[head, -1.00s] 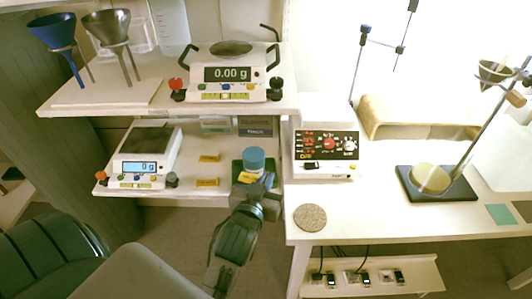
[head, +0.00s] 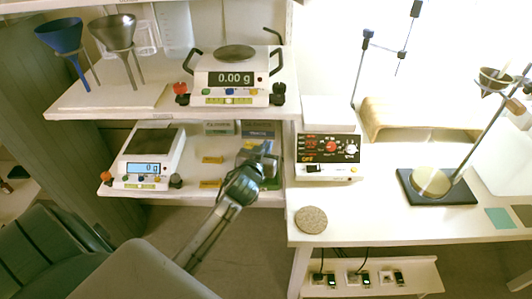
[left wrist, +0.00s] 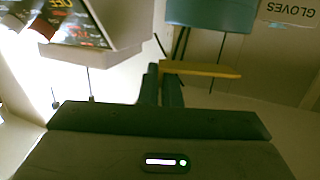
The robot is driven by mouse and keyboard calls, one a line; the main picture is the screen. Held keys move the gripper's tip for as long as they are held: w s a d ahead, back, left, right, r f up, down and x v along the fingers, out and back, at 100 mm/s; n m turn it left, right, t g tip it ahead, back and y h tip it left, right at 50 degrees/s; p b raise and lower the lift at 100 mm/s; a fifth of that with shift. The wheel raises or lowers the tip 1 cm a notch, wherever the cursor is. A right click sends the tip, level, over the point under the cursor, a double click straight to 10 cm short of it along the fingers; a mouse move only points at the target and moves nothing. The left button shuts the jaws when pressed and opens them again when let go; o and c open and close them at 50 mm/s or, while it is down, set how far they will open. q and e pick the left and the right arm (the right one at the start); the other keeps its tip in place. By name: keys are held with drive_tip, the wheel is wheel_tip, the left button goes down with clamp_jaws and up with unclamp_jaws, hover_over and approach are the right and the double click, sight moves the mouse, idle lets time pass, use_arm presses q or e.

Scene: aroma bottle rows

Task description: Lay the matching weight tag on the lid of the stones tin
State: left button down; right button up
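My left gripper (head: 262,158) is at the right end of the lower shelf, in front of the place of a round blue tin. The left wrist view shows part of that tin's blue side (left wrist: 210,18) beyond the fingers. The fingers are close together on one end of a flat yellow tag (left wrist: 205,69), which sticks out to the right. The tin is almost wholly hidden by the gripper in the head view, and its lid cannot be made out. My right gripper is not in view.
A scale (head: 150,158) stands left on the lower shelf (head: 200,198). A larger balance (head: 232,78) and two funnels stand on the shelf above. A control box (head: 328,155) is close right of the gripper. A cork mat (head: 311,219) lies on the right bench.

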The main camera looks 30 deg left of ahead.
use_arm(q)
drive_tip(key=shift+f, duration=1.3)
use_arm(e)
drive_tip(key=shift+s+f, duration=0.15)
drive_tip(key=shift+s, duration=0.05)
use_arm(q)
drive_tip(key=shift+f, duration=0.1)
drive_tip(key=shift+f, duration=0.25)
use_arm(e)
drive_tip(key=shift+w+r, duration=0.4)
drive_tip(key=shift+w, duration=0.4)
use_arm(q)
drive_tip(key=shift+f+b, duration=0.1)
drive_tip(key=shift+b, duration=0.25)
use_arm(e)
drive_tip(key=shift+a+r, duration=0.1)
use_arm(q)
drive_tip(key=c, duration=1.6)
unclamp_jaws()
drive_tip(key=shift+c, duration=0.2)
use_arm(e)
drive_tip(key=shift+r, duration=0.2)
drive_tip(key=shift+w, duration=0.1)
